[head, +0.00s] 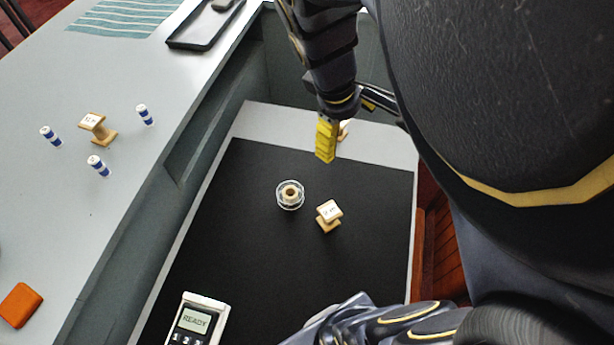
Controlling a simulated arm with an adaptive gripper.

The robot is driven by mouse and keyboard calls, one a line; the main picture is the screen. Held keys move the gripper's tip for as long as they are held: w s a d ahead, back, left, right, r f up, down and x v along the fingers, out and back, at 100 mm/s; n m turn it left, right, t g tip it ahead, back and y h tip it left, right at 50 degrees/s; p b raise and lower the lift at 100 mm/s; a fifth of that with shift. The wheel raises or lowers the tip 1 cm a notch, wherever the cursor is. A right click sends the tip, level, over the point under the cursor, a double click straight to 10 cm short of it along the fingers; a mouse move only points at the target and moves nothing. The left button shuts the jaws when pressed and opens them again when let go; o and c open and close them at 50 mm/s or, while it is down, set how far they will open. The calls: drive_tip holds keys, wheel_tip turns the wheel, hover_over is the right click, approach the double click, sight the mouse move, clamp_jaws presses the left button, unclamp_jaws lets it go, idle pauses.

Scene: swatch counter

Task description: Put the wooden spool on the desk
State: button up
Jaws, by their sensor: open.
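A wooden spool-shaped piece with a square white label (97,128) stands on the raised grey counter, among three blue-and-white cylinders. A similar labelled wooden piece (329,216) stands on the black mat of the lower desk (262,118). A round wooden piece with a dark centre hole (291,193) sits in a clear glass dish on the mat. Another small wooden piece (344,129) is mostly hidden behind my gripper. Which piece is the task's spool I cannot tell. My gripper (326,150), with yellow fingers, points down over the desk's far part, open, with nothing seen held.
A keypad device reading READY (198,319) is at the near left of the mat (240,250). A raised wall separates counter and desk. An orange pad (20,305), dark tray (205,42) and striped cloth (122,18) lie on the counter. The mat's middle left is clear.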

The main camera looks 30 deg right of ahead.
drive_tip(key=s+a+m+g+y, duration=0.2)
drive_tip(key=s+a+m+y, duration=0.1)
drive_tip(key=s+a, duration=0.8)
drive_tip(key=shift+s+a+y, duration=0.25)
drive_tip(key=shift+a+y, duration=0.15)
drive_tip(key=shift+a, duration=0.55)
